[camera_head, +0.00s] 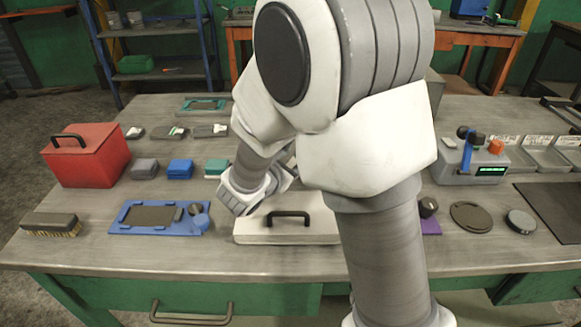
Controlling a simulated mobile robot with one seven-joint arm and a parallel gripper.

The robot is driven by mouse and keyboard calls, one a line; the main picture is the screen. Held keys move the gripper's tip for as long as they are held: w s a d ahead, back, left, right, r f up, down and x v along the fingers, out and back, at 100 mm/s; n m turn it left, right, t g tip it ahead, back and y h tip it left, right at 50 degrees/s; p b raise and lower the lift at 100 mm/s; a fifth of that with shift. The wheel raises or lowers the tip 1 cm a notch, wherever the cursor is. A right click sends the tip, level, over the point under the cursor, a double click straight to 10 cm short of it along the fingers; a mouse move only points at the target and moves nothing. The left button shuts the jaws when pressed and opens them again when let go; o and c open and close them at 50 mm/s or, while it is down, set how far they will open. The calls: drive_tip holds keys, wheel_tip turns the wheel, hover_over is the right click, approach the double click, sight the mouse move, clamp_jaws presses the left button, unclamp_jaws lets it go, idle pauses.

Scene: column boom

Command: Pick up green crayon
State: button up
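I cannot make out a green crayon anywhere in the head view. My arm fills the middle of the picture and hides a large part of the table behind it. Its far links bend down to the left above the table, near a pale box with a dark handle. I see no fingertips there, so what my gripper holds, if anything, is not shown.
The pale box (250,229) stands at the front middle of the worktable (85,247). A red box (85,165), a brush (50,224) and a blue tray (128,228) are at left. A grey device (452,170) and round discs (471,217) are at right.

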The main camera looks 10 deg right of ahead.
clamp_jaws()
idle(0.3)
drive_tip(key=shift+r, duration=0.15)
